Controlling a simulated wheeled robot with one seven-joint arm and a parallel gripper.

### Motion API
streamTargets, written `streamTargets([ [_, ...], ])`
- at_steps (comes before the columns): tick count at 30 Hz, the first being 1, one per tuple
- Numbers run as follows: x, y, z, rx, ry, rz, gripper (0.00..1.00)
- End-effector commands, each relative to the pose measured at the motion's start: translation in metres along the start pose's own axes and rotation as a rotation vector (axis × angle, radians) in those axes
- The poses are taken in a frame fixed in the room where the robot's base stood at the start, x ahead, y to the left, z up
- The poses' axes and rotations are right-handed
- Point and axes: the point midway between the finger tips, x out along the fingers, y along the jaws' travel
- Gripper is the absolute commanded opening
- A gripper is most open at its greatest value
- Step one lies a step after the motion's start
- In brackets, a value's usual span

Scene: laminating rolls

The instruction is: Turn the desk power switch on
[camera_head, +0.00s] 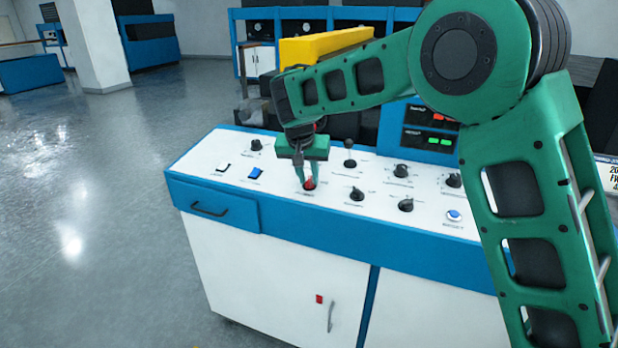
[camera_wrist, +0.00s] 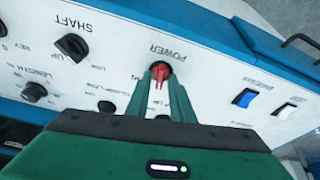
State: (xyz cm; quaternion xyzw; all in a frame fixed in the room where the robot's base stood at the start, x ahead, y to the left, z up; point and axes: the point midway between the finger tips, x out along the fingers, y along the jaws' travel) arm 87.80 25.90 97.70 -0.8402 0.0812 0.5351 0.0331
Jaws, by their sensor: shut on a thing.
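The desk (camera_head: 275,165) has a white control panel on a blue-and-white cabinet. The power switch (camera_head: 309,184) is a red knob on a dark round base near the panel's front edge. In the wrist view the red power switch (camera_wrist: 244,98) sits beside the printed word POWER. My gripper (camera_head: 308,180) reaches down from above, and its two green fingers are shut on the red knob. In the wrist view my gripper (camera_wrist: 160,85) points at the switch, with red showing between the fingertips. The fingers hide part of the knob, and I cannot tell which way it is set.
A blue rocker (camera_head: 255,173) and a white rocker (camera_head: 223,167) lie left of the switch. Black knobs (camera_head: 357,194) stand close on its right, and a black lever (camera_head: 349,152) rises behind. A blue-ringed button (camera_head: 454,215) is at the right. The floor at left is clear.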

Motion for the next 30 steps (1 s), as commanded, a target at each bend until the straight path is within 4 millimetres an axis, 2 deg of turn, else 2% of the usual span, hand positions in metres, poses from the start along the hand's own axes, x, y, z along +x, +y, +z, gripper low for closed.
streamTargets([
  [18, 0.0006, -0.0040, -0.0005, 0.562, 0.000, 0.154, 0.00],
  [30, 0.0003, -0.0055, -0.0020, 0.837, 0.001, 0.228, 0.00],
])
